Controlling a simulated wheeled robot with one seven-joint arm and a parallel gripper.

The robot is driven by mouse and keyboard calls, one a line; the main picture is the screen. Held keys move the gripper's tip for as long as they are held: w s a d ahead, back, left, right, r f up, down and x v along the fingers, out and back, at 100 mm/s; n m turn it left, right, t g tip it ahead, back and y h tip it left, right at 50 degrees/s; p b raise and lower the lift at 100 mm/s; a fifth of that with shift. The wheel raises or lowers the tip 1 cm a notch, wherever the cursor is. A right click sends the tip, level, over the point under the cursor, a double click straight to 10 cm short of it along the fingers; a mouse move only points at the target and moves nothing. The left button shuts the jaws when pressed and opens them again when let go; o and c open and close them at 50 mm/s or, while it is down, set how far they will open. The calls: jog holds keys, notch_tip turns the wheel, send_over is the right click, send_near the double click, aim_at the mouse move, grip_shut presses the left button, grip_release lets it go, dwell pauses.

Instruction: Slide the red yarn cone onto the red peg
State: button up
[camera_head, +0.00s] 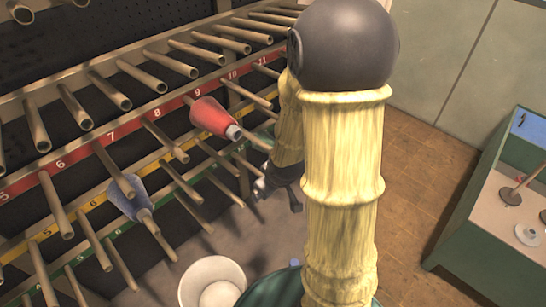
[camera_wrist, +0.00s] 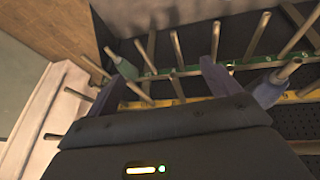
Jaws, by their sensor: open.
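The red yarn cone (camera_head: 212,117) sits on the rack near the red strip's 9 and 10 labels, its pale narrow end pointing down and right. It appears to be around a peg, whose end sticks out beyond it. The red strip (camera_head: 131,129) bears several bare pegs; I cannot tell which one the task means. My gripper (camera_head: 280,192) is below and right of the red cone, apart from it, partly hidden by my arm. In the wrist view my gripper (camera_wrist: 163,80) is open and empty. The red cone does not show there.
Many pegs jut outward. A white bin (camera_head: 212,268) stands below. A green-sided bench (camera_head: 470,215) is at right.

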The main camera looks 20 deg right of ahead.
notch_tip(320, 180, up, 6)
jog(key=w+d+n+t+y+p, duration=0.1)
jog(key=w+n+t+y+p, duration=0.1)
jog(key=t+y+p, duration=0.4)
jog(key=n+t+p, duration=0.1)
jog(key=t+p, duration=0.2)
jog(key=t, duration=0.2)
jog(key=shift+w+d+f+t+y+p, duration=0.15)
jog(key=shift+f+t+y+p, duration=0.15)
jog(key=shift+t, duration=0.1)
jog(key=shift+w, duration=0.15)
jog(key=b+x, duration=0.7)
jog(key=b, duration=0.2)
jog(key=shift+w+d, duration=0.2)
jog(key=shift+w, duration=0.1)
